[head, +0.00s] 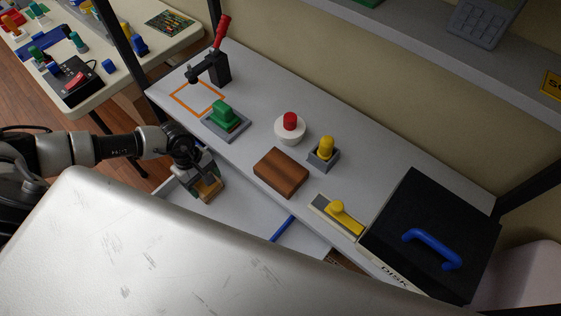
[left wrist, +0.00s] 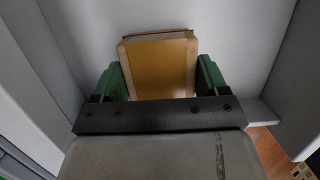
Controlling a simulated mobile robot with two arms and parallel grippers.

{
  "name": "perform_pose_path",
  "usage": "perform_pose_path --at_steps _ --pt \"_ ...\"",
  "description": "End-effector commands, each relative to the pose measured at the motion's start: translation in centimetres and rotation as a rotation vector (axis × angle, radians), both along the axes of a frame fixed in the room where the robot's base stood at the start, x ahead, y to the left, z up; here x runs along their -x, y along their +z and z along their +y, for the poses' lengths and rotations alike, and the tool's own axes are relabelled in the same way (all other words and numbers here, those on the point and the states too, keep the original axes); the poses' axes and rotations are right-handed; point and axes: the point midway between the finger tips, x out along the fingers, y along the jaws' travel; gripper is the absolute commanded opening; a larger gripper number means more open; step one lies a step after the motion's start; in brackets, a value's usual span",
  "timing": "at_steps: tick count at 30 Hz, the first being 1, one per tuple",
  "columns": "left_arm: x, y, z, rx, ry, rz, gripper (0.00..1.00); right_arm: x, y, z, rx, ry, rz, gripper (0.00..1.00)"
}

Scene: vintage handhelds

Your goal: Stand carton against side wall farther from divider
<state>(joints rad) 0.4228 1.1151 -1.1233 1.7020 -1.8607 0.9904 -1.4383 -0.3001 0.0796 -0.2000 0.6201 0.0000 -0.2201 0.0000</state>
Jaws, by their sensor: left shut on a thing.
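A tan carton (head: 209,189) is held by my left gripper (head: 204,187), over the left part of an open white drawer (head: 250,222) below the bench. In the left wrist view the carton (left wrist: 160,66) sits between the two green fingers of the left gripper (left wrist: 161,80), which touch its sides. Pale walls stand on both sides of it there. I cannot tell whether the carton touches the drawer floor. A blue bar (head: 283,228) shows farther right in the drawer; I cannot tell if it is the divider. My right gripper is not in view.
The bench above holds a red-handled lever (head: 221,33), a green button (head: 223,112), a red knob (head: 290,121), a yellow knob (head: 326,147), a brown block (head: 281,172), a yellow slider (head: 342,212) and a black disk box (head: 430,235). Its front edge overhangs the drawer.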

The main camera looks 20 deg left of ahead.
Motion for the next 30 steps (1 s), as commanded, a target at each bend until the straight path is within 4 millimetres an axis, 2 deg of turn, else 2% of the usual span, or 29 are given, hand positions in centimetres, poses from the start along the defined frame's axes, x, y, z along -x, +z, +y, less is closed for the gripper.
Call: perform_pose_path --at_steps 7,8,12,22,26,30 --pt "0.0 -0.6 0.0 0.0 0.0 0.0 0.22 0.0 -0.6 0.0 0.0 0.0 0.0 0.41" --pt "0.0 -0.5 0.0 0.0 0.0 -0.001 0.77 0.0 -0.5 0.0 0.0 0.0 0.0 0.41" --pt "0.0 -0.5 0.0 0.0 0.0 0.0 0.98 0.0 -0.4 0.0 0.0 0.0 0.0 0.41" --pt "-0.1 0.1 0.2 -0.001 0.0 -0.001 1.0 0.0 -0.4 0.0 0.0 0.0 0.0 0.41" --pt "-0.3 2.1 0.7 -0.001 0.0 -0.003 1.0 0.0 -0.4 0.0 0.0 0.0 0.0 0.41" --pt "-0.5 4.9 1.4 -0.002 0.0 -0.004 1.0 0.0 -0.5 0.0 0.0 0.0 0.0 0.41"
